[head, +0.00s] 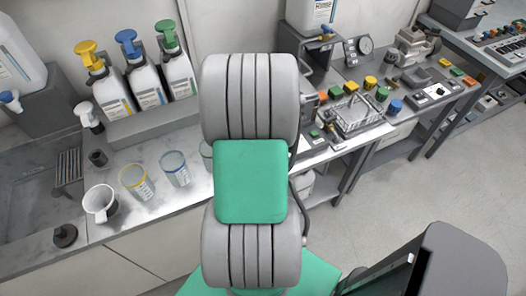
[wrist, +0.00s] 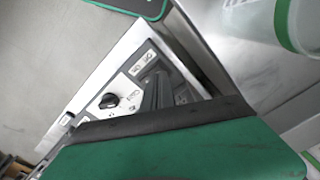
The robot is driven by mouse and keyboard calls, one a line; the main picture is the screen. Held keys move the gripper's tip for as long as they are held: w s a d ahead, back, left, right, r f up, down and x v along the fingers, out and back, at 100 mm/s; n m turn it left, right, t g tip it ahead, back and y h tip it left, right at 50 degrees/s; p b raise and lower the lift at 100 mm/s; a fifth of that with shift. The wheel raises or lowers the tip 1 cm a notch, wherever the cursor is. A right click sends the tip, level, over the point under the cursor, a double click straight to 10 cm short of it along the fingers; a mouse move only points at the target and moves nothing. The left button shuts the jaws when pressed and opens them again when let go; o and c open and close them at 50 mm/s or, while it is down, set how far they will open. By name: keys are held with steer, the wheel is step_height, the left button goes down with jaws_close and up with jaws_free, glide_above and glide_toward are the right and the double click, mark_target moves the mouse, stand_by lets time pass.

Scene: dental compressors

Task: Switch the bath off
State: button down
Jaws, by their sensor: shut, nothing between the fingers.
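In the wrist view a white control panel (wrist: 90,95) with a black round knob (wrist: 108,101) and small ON/OFF labels (wrist: 140,64) lies tilted across the picture. I cannot tell for sure that it belongs to the bath. My gripper (wrist: 160,80) shows as dark grey fingers, close together and empty, over the panel to the right of the knob; contact cannot be judged. In the head view a wire basket (head: 356,115) sits in a grey unit right of my arm, possibly the bath. My arm hides the bench behind it and my gripper there.
A clear cup with a green rim (wrist: 300,25) stands close at the upper right of the wrist view. On the left bench are a yellow-rimmed beaker (head: 136,181), a blue-rimmed beaker (head: 175,169), a white jug (head: 100,204) and pump bottles (head: 146,75). Coloured knobs stand around the basket.

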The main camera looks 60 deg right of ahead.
steer(key=shift+f+b, duration=0.7)
steer(key=shift+f, duration=0.3)
stand_by(0.4)
step_height(320, 180, up, 7)
steer(key=p, duration=0.5)
stand_by(0.5)
steer(key=shift+n+g+y, duration=0.3)
steer(key=shift+n+y, duration=0.1)
steer(key=shift+y, duration=0.1)
steer(key=s+a, duration=0.1)
steer(key=a+f, duration=0.1)
steer(key=s+a+f, duration=0.1)
steer(key=shift+s+a, duration=0.35)
steer(key=shift+a, duration=0.05)
steer(key=w+a+r+n+t, duration=0.1)
steer(key=w+a+r+n, duration=0.2)
steer(key=a+r, duration=0.3)
steer(key=w+a+r+n+t, duration=0.2)
steer(key=w+a+r+n, duration=0.2)
steer(key=a, duration=0.8)
steer(key=w+a+r+n+t+h, duration=0.1)
steer(key=w+a+r+n+t, duration=0.1)
steer(key=a+r, duration=0.6)
steer(key=shift+w+a+n, duration=0.7)
steer(key=shift+a+n, duration=0.25)
steer(key=shift+n, duration=0.25)
